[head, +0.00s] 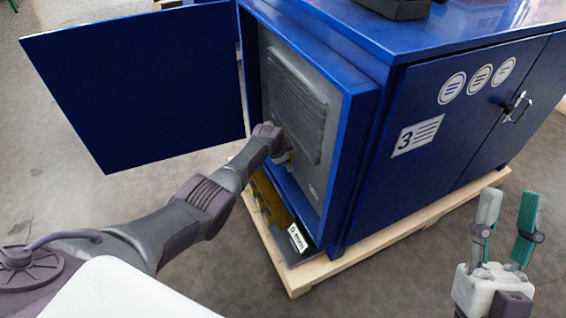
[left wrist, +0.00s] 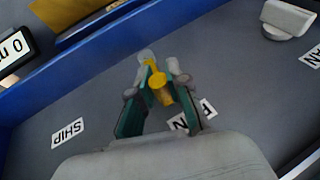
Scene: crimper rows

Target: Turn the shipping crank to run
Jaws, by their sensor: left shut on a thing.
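The yellow crank handle (left wrist: 160,90) sits between the fingers of my left gripper (left wrist: 158,84), which is shut on it in the left wrist view. On the grey panel (left wrist: 110,105) behind it are a SHIP label (left wrist: 68,132) to the left and a label (left wrist: 180,123), partly hidden by the fingers, that seems to read RUN. In the head view my left arm reaches into the open end of the blue cabinet (head: 358,150); its wrist hides the crank. My right gripper (head: 508,200) is open and empty at the lower right.
The blue door (head: 135,85) stands wide open on the left. The cabinet rests on a wooden pallet (head: 297,278). A small sign (head: 297,238) stands low by the opening. A pale knob (left wrist: 288,18) shows on the panel at the upper right.

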